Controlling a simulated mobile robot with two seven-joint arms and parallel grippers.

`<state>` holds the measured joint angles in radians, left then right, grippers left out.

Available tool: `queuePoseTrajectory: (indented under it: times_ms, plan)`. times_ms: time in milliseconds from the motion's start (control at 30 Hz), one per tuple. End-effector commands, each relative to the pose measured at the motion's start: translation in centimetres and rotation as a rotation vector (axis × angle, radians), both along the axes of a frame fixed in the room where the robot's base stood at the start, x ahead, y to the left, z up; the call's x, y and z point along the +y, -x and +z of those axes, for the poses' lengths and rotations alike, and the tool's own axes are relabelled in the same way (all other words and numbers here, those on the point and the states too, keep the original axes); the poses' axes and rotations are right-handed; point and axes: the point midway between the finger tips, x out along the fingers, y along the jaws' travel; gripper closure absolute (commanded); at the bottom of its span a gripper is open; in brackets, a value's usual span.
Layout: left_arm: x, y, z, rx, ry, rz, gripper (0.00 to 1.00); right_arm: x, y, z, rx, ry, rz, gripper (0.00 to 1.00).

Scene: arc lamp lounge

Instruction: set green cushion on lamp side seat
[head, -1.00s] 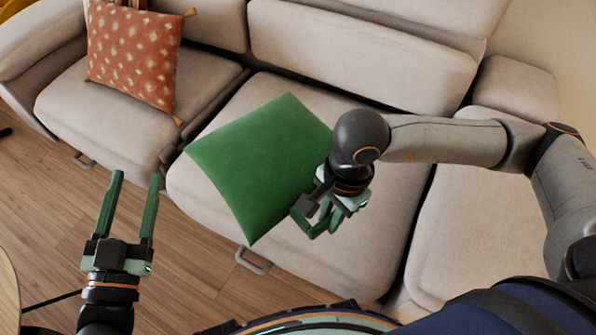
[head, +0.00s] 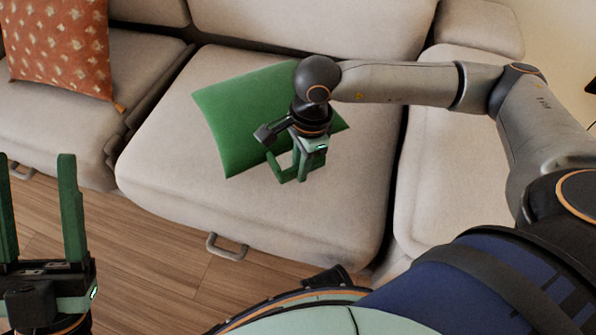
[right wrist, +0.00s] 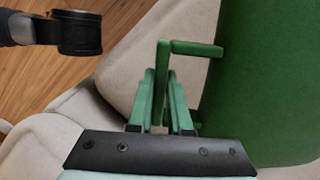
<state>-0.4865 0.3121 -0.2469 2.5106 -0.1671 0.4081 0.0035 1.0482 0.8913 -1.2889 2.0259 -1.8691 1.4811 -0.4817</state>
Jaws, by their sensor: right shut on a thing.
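The green cushion (head: 234,126) is over the middle sofa seat (head: 240,215), tilted a little in the picture. Whether its underside touches the seat is hidden. My right gripper (head: 289,170) is at the cushion's near right side, shut on a thin green loop (right wrist: 190,47) that joins the cushion. In the right wrist view the cushion (right wrist: 265,90) fills the right side and the fingers (right wrist: 160,100) are close together. My left gripper (head: 37,165) is open and empty at the lower left. No lamp shows, so I cannot tell which seat is the lamp side one.
An orange patterned cushion (head: 60,45) leans on the left seat (head: 140,70). The right sofa section (head: 450,175) is bare. Backrests (head: 310,25) rise behind the middle seat. Wooden floor (head: 150,240) lies in front, with a metal handle (head: 227,250) under the seat's front edge.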

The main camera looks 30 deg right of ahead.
Motion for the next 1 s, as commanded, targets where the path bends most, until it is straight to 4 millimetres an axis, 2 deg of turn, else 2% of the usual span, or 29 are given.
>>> queuePoseTrajectory:
  times_ms: [33,100,433,633,1000]
  plan:
    - [-0.1,0.0,-0.9,0.003,0.0,-0.003,0.43,-0.4,-0.6,-1.6,0.002,0.0,-0.002,1.0]
    - [-0.1,-0.1,-1.4,0.005,-0.003,-0.003,0.43,-0.8,-1.5,-2.7,0.003,0.001,0.0,1.0]
    - [-0.3,-0.1,-2.4,0.005,-0.016,0.002,0.43,-1.6,-3.2,-4.7,0.001,-0.001,0.003,1.0]
    - [-0.4,-0.1,-4.3,0.008,-0.029,0.007,0.43,-1.8,-3.4,-7.9,0.002,0.0,0.004,1.0]
    - [-0.5,-0.3,-4.5,0.016,-0.029,0.013,0.43,-1.8,-3.4,-8.3,0.002,-0.001,0.004,1.0]
